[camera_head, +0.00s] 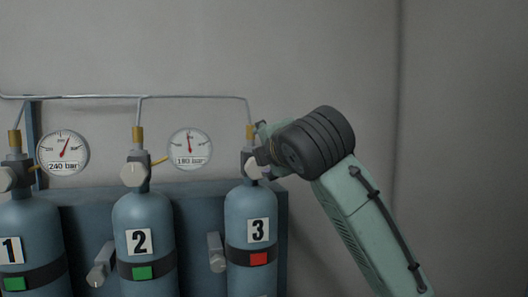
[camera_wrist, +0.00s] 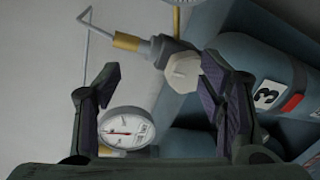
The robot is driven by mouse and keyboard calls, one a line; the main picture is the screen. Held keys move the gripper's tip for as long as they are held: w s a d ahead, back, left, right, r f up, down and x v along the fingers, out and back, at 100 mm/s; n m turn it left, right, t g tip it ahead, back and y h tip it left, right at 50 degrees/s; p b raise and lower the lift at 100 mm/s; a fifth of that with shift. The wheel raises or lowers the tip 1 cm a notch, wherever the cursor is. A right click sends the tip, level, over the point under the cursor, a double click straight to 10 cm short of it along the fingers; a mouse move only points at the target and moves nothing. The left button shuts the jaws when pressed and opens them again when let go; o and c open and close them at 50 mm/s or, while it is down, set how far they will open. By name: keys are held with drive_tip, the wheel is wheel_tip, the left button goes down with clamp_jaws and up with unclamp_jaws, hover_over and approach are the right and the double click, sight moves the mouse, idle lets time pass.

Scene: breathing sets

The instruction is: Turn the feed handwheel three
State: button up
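Bottle 3 (camera_head: 250,205), blue with a white "3" label and a red tag, stands rightmost in the head view; it lies at the right in the wrist view (camera_wrist: 255,55). Its pale faceted handwheel (camera_head: 254,168) sits on a dark valve below a brass fitting. In the wrist view the handwheel (camera_wrist: 183,72) shows between my fingers, nearer the right one. My gripper (camera_wrist: 160,68) is open with nothing clamped. In the head view it is at the valve of bottle 3, partly hidden by my wrist; contact cannot be told.
Bottles 1 (camera_head: 30,235) and 2 (camera_head: 143,215) carry green tags and similar handwheels. Gauges read 240 bar (camera_head: 63,152) and 180 bar (camera_head: 190,149). A thin pipe (camera_head: 190,97) runs above the bottles. Lever-like grey fittings (camera_head: 216,252) stand between bottles.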

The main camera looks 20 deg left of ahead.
drive_tip(key=shift+f+b+v, duration=0.1)
drive_tip(key=shift+f+v, duration=0.1)
drive_tip(key=shift+v, duration=0.8)
drive_tip(key=shift+f+b+v, duration=0.15)
drive_tip(key=shift+v, duration=0.8)
drive_tip(key=shift+f+b+v, duration=0.1)
drive_tip(key=shift+f+v, duration=0.1)
drive_tip(key=shift+v, duration=0.8)
drive_tip(key=shift+p, duration=0.3)
